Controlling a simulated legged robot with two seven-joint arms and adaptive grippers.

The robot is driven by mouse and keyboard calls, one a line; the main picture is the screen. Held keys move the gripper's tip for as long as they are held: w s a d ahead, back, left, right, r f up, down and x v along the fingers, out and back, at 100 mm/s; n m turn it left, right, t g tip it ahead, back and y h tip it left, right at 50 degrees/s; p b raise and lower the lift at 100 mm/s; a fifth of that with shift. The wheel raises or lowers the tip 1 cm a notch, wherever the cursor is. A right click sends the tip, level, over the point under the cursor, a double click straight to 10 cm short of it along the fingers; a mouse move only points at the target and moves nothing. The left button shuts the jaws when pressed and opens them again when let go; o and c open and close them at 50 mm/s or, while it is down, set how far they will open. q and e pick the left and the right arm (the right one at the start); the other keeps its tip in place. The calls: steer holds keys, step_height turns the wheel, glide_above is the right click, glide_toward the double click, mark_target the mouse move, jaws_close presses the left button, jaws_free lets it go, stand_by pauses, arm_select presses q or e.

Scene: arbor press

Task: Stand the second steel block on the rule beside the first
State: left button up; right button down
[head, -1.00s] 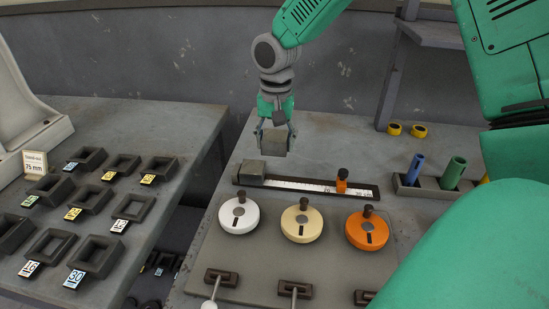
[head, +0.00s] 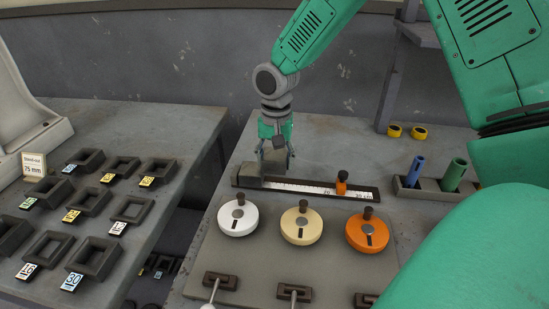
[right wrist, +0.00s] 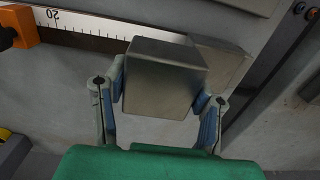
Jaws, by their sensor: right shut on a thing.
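My right gripper (head: 276,158) is shut on a grey steel block, pointing down at the left part of the rule (head: 305,187). The held block (right wrist: 163,78) shows well in the right wrist view, between the two fingers. The first steel block (head: 249,169) sits at the left end of the rule. In the right wrist view the first block (right wrist: 226,62) is right beside the held one and partly hidden by it. I cannot tell whether the blocks touch or whether the held block rests on the rule. My left gripper is not in view.
An orange slider (head: 342,183) stands towards the right part of the rule. White (head: 238,218), cream (head: 301,226) and orange (head: 367,233) knobs stand in front. A rack with blue (head: 414,171) and green (head: 453,174) cylinders is at right. Dark labelled trays fill the left bench.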

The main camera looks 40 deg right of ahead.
mark_target(276, 155)
steer(key=shift+f, duration=0.2)
steer(key=c, duration=0.6)
jaws_free()
steer(key=shift+c, duration=0.2)
step_height(276, 155, up, 13)
steer(key=p, duration=0.1)
steer(key=shift+s, duration=0.15)
